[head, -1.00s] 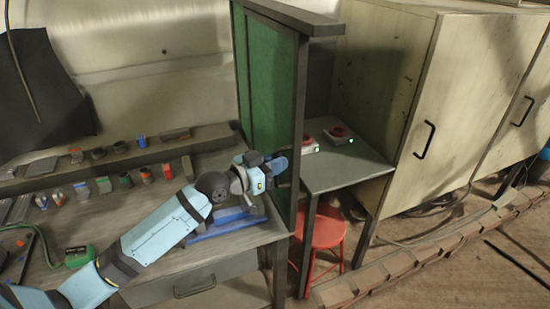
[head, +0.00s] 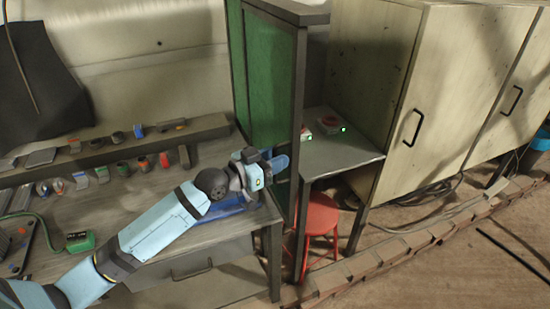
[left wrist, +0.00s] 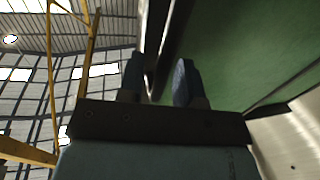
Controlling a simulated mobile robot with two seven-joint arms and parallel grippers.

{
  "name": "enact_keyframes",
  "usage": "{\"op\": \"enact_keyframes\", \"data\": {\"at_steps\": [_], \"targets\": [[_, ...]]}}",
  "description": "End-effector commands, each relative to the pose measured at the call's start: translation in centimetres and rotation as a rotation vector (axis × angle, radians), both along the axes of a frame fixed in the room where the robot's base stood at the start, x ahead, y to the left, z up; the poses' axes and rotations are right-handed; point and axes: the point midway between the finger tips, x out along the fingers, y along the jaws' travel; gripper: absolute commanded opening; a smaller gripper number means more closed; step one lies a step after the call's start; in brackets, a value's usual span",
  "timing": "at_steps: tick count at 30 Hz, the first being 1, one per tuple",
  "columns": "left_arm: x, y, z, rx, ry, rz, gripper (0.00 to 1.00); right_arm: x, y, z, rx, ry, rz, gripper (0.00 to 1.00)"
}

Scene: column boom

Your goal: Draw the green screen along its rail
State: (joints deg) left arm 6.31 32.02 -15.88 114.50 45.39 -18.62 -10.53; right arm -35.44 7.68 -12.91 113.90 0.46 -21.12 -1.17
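The green screen (head: 268,85) stands upright in a dark frame at the right end of the workbench in the head view. A dark post (head: 298,110) borders its right side. My left gripper (head: 280,163) is at the screen's lower part, beside this post, with its blue fingertips pointing right. In the left wrist view my left gripper (left wrist: 158,80) has its two fingers apart. A dark upright edge runs between or just behind them, and the green panel (left wrist: 250,45) fills the right side. I cannot tell whether the fingers touch the edge. My right gripper is out of view.
The workbench (head: 85,225) holds several small parts along a raised ledge. Right of the screen, a small grey table (head: 340,158) carries red-topped devices (head: 329,121), with a red stool (head: 318,215) below. Pale cabinets (head: 375,70) stand beyond, and a low brick edging (head: 400,245) crosses the floor.

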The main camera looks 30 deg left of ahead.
Motion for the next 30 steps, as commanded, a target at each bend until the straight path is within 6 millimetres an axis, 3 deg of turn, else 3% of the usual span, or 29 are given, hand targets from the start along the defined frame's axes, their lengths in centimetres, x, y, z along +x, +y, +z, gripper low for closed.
{"op": "enact_keyframes", "data": {"at_steps": [8,13,24,30], "targets": [[0.0,0.0,0.0,0.0,0.0,0.0,0.36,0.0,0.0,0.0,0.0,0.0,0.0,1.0],[-1.0,0.7,-0.3,0.002,0.002,0.001,0.36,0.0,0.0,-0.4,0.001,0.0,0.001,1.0],[-7.9,4.6,-0.5,0.004,0.003,-0.001,0.36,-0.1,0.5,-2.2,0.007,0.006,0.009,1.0],[-10.5,6.2,-0.3,0.003,0.003,0.0,0.36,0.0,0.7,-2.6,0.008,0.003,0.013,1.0]]}}
